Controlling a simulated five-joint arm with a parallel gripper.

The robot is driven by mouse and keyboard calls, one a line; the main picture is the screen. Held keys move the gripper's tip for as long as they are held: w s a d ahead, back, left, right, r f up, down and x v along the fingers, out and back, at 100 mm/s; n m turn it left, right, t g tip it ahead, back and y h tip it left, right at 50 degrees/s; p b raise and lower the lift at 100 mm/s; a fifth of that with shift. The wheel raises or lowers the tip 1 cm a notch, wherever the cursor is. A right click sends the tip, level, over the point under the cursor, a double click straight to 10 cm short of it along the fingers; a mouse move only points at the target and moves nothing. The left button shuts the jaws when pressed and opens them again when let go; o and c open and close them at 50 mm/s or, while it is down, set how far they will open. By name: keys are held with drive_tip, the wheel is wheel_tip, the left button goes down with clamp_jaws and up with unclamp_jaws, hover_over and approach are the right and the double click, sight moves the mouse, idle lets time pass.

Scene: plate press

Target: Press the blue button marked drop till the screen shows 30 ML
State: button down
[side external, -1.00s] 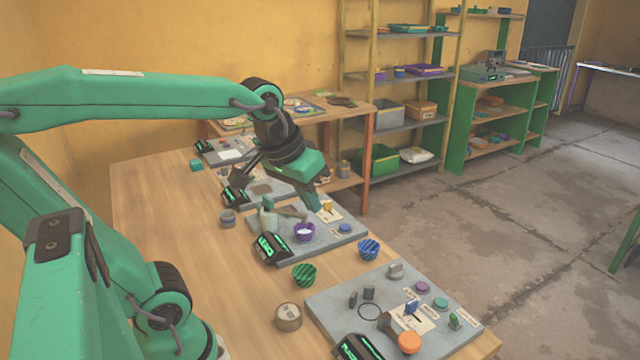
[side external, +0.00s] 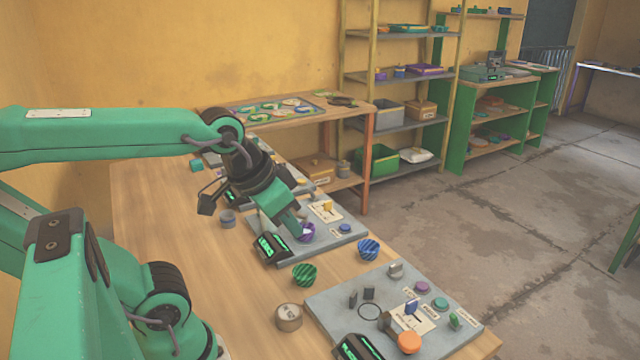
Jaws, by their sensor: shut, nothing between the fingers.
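A round blue button (side external: 345,228) sits near the right edge of the middle grey plate (side external: 322,243), with a small label beside it too small to read. A black screen with green characters (side external: 272,246) stands at the plate's front left; I cannot make out its reading. A purple cup (side external: 307,232) stands on the plate between screen and button. My gripper (side external: 296,236) is shut and empty. It points down just left of the purple cup and partly covers it; I cannot tell if they touch. The blue button is to its right, apart from it.
A blue striped cup (side external: 368,250) and a green striped cup (side external: 304,275) stand in front of the plate. A round tan container (side external: 289,317) is nearer. Another grey plate (side external: 330,296) with knobs and buttons lies at the front right. Open wooden table is at left.

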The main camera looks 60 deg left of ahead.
drive_tip(key=w, duration=0.1)
drive_tip(key=n+g, duration=0.6)
drive_tip(key=n, duration=1.2)
hover_over(346, 229)
wheel_tip(346, 229, down, 7)
drive_tip(key=shift+f, duration=0.2)
drive_tip(key=shift+w+f, duration=0.1)
drive_tip(key=shift+f, duration=0.05)
wheel_tip(346, 229, down, 14)
drive_tip(key=shift+r, duration=0.1)
